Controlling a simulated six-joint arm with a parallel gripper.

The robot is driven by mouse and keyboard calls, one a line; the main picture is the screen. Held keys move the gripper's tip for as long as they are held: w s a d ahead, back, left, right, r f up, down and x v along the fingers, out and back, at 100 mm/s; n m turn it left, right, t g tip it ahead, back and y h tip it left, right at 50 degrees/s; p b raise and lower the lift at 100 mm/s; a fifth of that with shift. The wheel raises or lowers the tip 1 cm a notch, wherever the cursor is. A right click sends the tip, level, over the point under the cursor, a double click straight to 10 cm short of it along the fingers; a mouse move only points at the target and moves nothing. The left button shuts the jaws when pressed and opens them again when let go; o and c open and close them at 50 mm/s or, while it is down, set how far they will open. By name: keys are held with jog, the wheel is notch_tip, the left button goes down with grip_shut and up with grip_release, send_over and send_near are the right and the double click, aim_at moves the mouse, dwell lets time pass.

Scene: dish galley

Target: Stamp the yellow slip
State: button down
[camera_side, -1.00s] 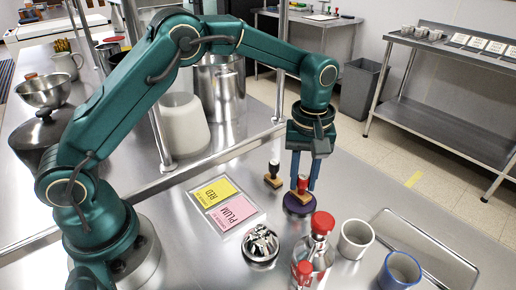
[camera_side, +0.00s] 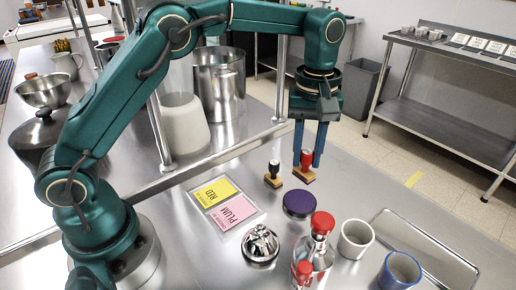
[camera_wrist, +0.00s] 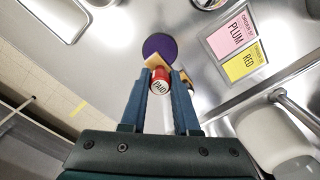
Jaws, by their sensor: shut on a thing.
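My gripper (camera_side: 309,160) is shut on a stamp with a red knob (camera_side: 306,158) and a wooden base, held above the table beyond the purple ink pad (camera_side: 298,203). The yellow slip (camera_side: 215,191), printed RED, lies in a clear tray beside the pink slip (camera_side: 232,212), printed PLUM. No mark shows on the yellow slip. A second stamp with a black knob (camera_side: 273,171) stands on the table left of my gripper.
An empty metal tray (camera_side: 425,250) lies at right. A rail post (camera_side: 160,130) rises behind the slips.

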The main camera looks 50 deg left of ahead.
jog(key=shift+w+f+m, duration=0.1)
jog(key=shift+m, duration=0.2)
jog(key=shift+s+a+f+m, duration=0.5)
jog(key=shift+s+f, duration=0.1)
jog(key=shift+s, duration=0.05)
jog(key=s+a+n, duration=0.2)
jog(key=s+a, duration=1)
jog(key=shift+w+a+f, duration=0.15)
jog(key=shift+f, duration=1.1)
jog(key=shift+w+a+f, duration=0.1)
jog(key=shift+w+f, duration=0.05)
jog(key=shift+f, duration=1.1)
jog(key=shift+f, duration=0.55)
